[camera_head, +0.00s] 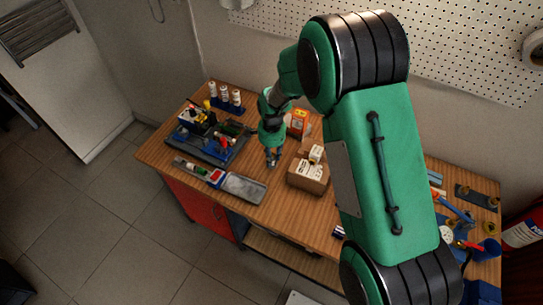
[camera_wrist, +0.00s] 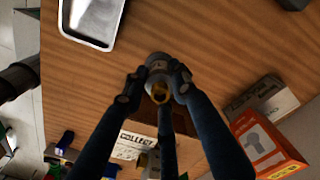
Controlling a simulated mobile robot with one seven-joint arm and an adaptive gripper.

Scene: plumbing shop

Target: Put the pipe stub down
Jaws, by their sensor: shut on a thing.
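My gripper (camera_wrist: 156,82) is shut on the pipe stub (camera_wrist: 157,64), a short grey piece with a brass-coloured end, held between the fingertips. In the wrist view the wooden bench top (camera_wrist: 105,80) lies behind it; I cannot tell whether the stub touches the wood. In the head view my gripper (camera_head: 271,160) is over the bench, between the shallow grey metal tray (camera_head: 245,188) and a cardboard box (camera_head: 303,178). The stub is too small to make out clearly there. The metal tray also shows at the top left of the wrist view (camera_wrist: 92,20).
A dark tray of tools (camera_head: 206,148) and a rack of white bottles (camera_head: 226,96) stand on the left of the bench. An orange box (camera_wrist: 267,146) and a card reading "COLLECT" (camera_wrist: 130,145) are near.

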